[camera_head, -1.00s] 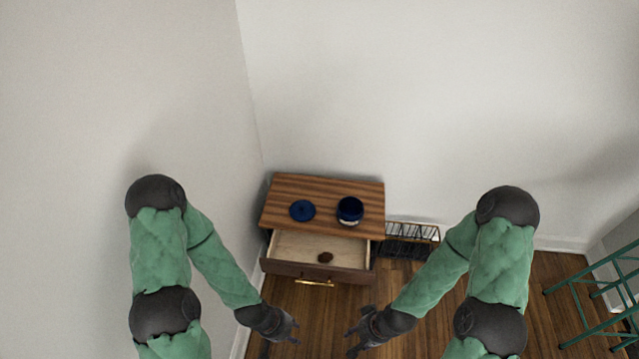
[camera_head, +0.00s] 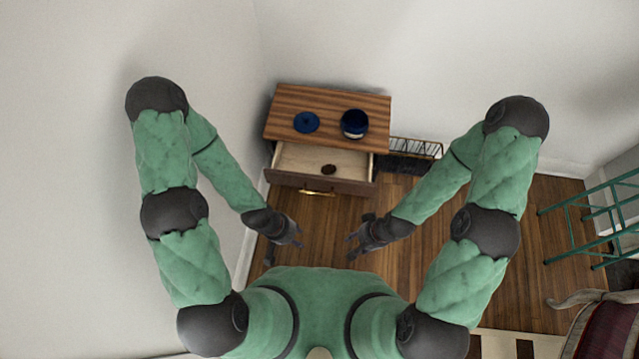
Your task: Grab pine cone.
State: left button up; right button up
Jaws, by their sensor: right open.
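A small brown pine cone (camera_head: 329,170) lies inside the open drawer (camera_head: 296,160) of a wooden cabinet (camera_head: 325,101). My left gripper (camera_head: 284,245) is below and left of the drawer in the picture, apart from the cone. Its fingers are too small to tell whether they are open or shut. My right gripper (camera_head: 352,247) is open and empty, below and right of the drawer. Neither gripper touches the cone or the cabinet.
A dark blue jar (camera_head: 354,124) and a blue lid (camera_head: 306,122) stand on the cabinet top. A black wire rack (camera_head: 414,149) is right of it. A green metal frame (camera_head: 590,222) and a red chair (camera_head: 610,330) are at right. Walls are behind and left.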

aim_at(329, 169)
jog(key=i+l, duration=0.25)
jog(key=l, duration=0.15)
jog(key=i+l, duration=0.25)
jog(key=l, duration=0.15)
jog(key=i+l, duration=0.25)
jog(key=l, duration=0.15)
jog(key=i+l, duration=0.2)
jog(key=l, duration=0.2)
jog(key=i+l+u, duration=0.15)
jog(key=l+u, duration=0.15)
jog(key=u, duration=0.2)
jog(key=i+l+u, duration=0.1)
jog(key=l+u, duration=0.6)
jog(key=u, duration=2.05)
jog(key=l, duration=0.1)
